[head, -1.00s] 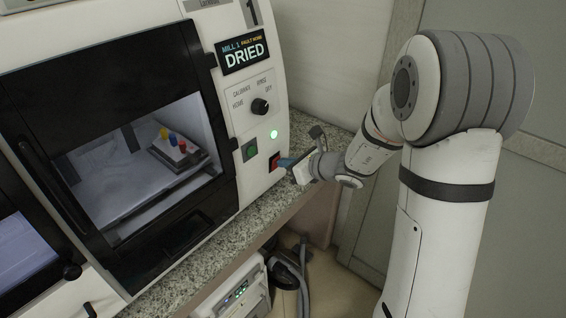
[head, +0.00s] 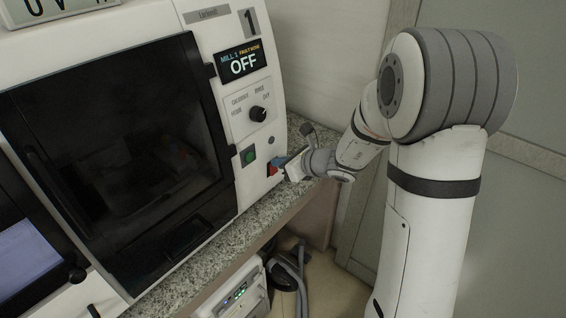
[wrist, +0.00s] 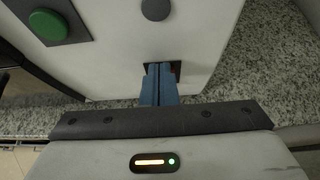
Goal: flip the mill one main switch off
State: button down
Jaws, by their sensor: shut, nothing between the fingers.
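Mill one (head: 205,40) is the white machine with a big "1" on its front panel. Its display (head: 244,63) reads "OFF" and its window (head: 130,165) is dark inside. The main switch (head: 272,169) is low on the panel, red in the head view, below and right of a green button (head: 248,156). My gripper (head: 284,163) is shut and empty, its blue fingertips at the switch. In the wrist view the shut fingers (wrist: 160,82) reach the dark switch plate (wrist: 148,68) and hide most of the switch.
A black knob (head: 258,114) and an unlit round lamp (head: 271,140) sit above the switch. The speckled counter (head: 222,240) runs under the mill. A white box with lit indicators (head: 238,292) and a grey hose (head: 290,270) are below.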

jog(key=v, duration=1.3)
jog(key=shift+s+d+p, duration=0.2)
jog(key=shift+s+p, duration=0.1)
